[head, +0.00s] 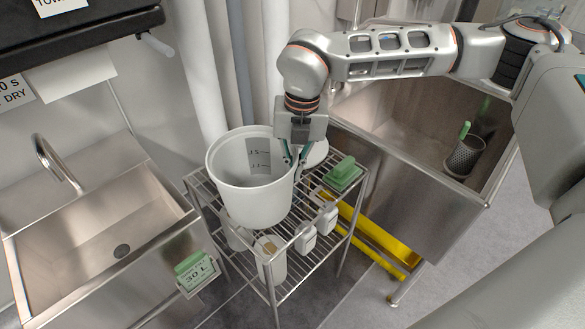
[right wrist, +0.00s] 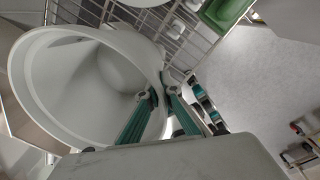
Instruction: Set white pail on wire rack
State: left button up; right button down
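The white pail (head: 252,190) is upright and empty, with dark volume marks on its inside wall. It is over the left part of the top shelf of the wire rack (head: 318,222); I cannot tell whether its base touches the wires. My right gripper (head: 295,156) comes down from above at the pail's right rim. In the right wrist view the pail (right wrist: 60,95) fills the left side, and the gripper's green fingers (right wrist: 161,90) straddle its wall, pinching it. My left gripper is not in view.
A green brush (head: 343,172), a white round thing (head: 316,153) and white bottles (head: 306,238) share the rack. A steel basin (head: 105,235) stands left and a deep sink (head: 410,130) right. Pipes run behind the rack. A yellow object (head: 375,240) is low at right.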

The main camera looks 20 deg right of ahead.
jog(key=shift+r, duration=0.1)
jog(key=c, duration=2.3)
grip_release()
jog(key=r, duration=0.3)
jog(key=r+p, duration=0.1)
jog(key=r, duration=0.3)
jog(key=d+r, duration=0.1)
jog(key=r, duration=0.3)
jog(key=shift+s+r+p, duration=0.1)
jog(key=shift+s+p, duration=0.1)
jog(key=shift+p, duration=0.2)
jog(key=shift+r, duration=0.35)
